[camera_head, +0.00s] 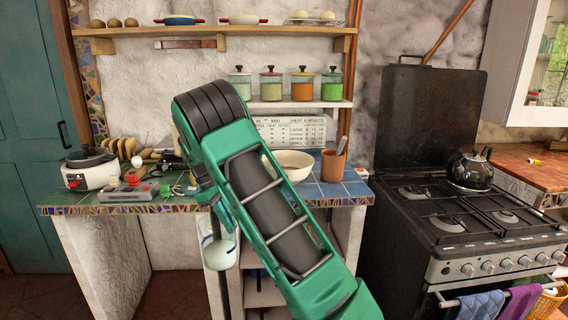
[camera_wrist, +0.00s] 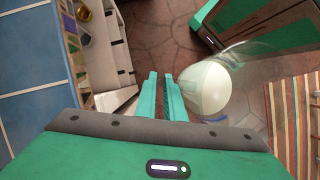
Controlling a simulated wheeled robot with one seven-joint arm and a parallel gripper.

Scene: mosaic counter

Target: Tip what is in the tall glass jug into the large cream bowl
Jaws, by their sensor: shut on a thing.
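The glass jug (camera_head: 219,254) shows in the head view in front of the counter edge, below my forearm, with pale contents inside. In the wrist view the clear jug (camera_wrist: 238,58) is just right of my fingers, over the floor, its pale contents (camera_wrist: 208,92) showing as a rounded mass. My gripper (camera_wrist: 161,80) has its fingers close together, shut on the jug; the exact grip point, probably its handle, is hard to see. The large cream bowl (camera_head: 292,162) stands on the counter's right part, partly hidden by my arm, apart from the jug.
The blue-tiled counter (camera_head: 345,189) also holds a brown pot (camera_head: 333,165) right of the bowl, and a white cooker (camera_head: 88,172) and a grey-red device (camera_head: 132,190) at left. The stove (camera_head: 450,215) stands to the right. A striped cloth (camera_wrist: 294,115) lies below.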

